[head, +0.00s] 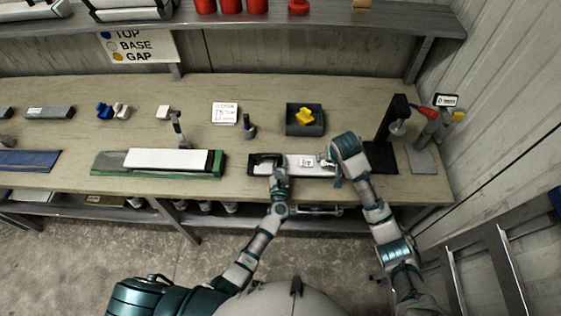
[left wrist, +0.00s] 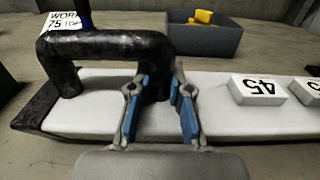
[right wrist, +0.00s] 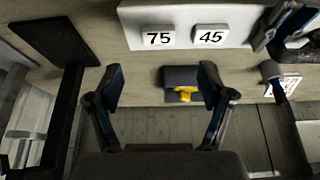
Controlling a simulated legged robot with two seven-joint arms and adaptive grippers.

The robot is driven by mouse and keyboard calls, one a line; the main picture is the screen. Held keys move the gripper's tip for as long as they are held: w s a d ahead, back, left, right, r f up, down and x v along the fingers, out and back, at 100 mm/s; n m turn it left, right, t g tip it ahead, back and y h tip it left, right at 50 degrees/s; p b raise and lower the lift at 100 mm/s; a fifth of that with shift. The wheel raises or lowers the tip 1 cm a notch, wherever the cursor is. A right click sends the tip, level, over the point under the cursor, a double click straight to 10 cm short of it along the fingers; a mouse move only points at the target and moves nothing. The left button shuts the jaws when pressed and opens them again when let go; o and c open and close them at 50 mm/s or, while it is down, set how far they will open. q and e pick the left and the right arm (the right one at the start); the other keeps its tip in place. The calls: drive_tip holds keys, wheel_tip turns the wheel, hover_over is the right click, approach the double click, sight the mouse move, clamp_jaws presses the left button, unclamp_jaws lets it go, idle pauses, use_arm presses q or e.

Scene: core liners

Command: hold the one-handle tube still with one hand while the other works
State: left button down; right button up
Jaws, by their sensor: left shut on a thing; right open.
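The one-handle tube (head: 290,170) is a long white piece with a black end and one black arched handle, lying on the bench before me. In the left wrist view its handle (left wrist: 105,44) stands over the white body (left wrist: 245,120). My left gripper (head: 278,174) is shut on the right leg of that handle; its blue pads (left wrist: 160,108) flank the leg. Two white blocks marked 75 (right wrist: 159,38) and 45 (right wrist: 211,36) sit on the tube's top. My right gripper (right wrist: 161,85) is open and empty, near the tube's right part; its fingertips are hard to see in the head view.
A grey tray (head: 291,128) with a yellow piece (head: 304,117) stands behind the tube. A black stand (head: 388,125) and a gauge with a display (head: 446,100) stand at the right. Another white tube (head: 165,159) lies in a green holder at the left. A shelf (head: 350,22) runs above.

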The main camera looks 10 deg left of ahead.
use_arm(q)
drive_tip(key=shift+f, duration=0.15)
use_arm(e)
wheel_tip(320, 180, up, 3)
drive_tip(key=w+g, duration=0.3)
drive_tip(key=f, duration=0.3)
drive_tip(key=w+f, duration=0.1)
drive_tip(key=f, duration=0.7)
drive_tip(key=shift+w+a+f, duration=0.1)
drive_tip(key=shift+w+f, duration=0.1)
use_arm(q)
drive_tip(key=shift+a, duration=0.15)
use_arm(e)
drive_tip(key=c, duration=1.5)
drive_tip(key=shift+a+r, duration=0.1)
drive_tip(key=shift+r, duration=3.7)
use_arm(q)
drive_tip(key=c, duration=1)
unclamp_jaws()
